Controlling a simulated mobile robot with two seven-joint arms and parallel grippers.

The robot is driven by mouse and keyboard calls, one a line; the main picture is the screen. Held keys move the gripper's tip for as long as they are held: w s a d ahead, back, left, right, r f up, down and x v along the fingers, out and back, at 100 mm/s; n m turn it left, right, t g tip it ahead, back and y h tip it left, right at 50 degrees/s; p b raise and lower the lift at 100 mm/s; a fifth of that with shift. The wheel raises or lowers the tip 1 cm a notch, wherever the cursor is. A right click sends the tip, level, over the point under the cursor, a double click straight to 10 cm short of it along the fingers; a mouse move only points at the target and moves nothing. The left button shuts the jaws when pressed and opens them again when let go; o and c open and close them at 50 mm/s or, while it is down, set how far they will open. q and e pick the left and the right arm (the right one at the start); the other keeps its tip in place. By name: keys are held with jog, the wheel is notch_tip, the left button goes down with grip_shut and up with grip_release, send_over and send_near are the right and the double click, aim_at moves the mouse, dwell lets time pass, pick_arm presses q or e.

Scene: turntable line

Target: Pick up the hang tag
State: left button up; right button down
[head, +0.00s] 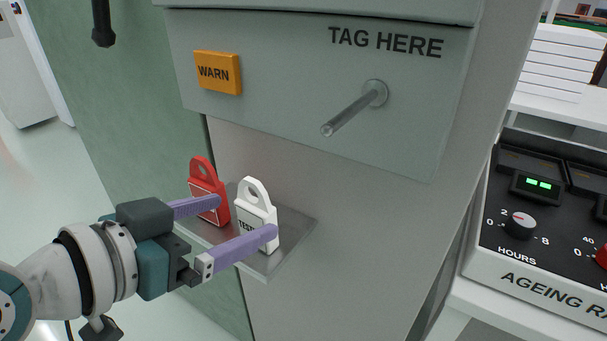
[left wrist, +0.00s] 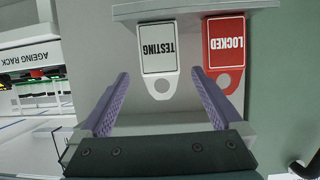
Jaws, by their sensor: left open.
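Two hang tags stand on a small metal shelf (head: 295,222). The white tag (head: 252,190), marked TESTING, is on the right in the head view; the red tag (head: 203,172) is on the left. In the left wrist view the white tag (left wrist: 158,50) shows between the finger lines, and the red LOCKED tag (left wrist: 224,50) is outside the right finger. My left gripper (head: 244,217) is open and empty, its purple fingers pointing at the shelf, one to each side of the white tag. The fingers hide parts of both tags. My right gripper is not in view.
Above the shelf, a grey panel marked TAG HERE carries a bare projecting peg (head: 352,110) and an orange WARN block (head: 217,73). An ageing rack (head: 540,240) with knobs stands at right. Free space lies left of the cabinet.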

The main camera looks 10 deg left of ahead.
aim_at(249, 213)
pick_arm(q)
jog(key=x, duration=0.3)
jog(key=b+x, duration=0.1)
jog(key=x, duration=0.4)
jog(key=shift+r+b, duration=0.15)
jog(key=shift+b, duration=0.2)
jog(key=shift+c, duration=0.4)
jog(key=c, duration=1.3)
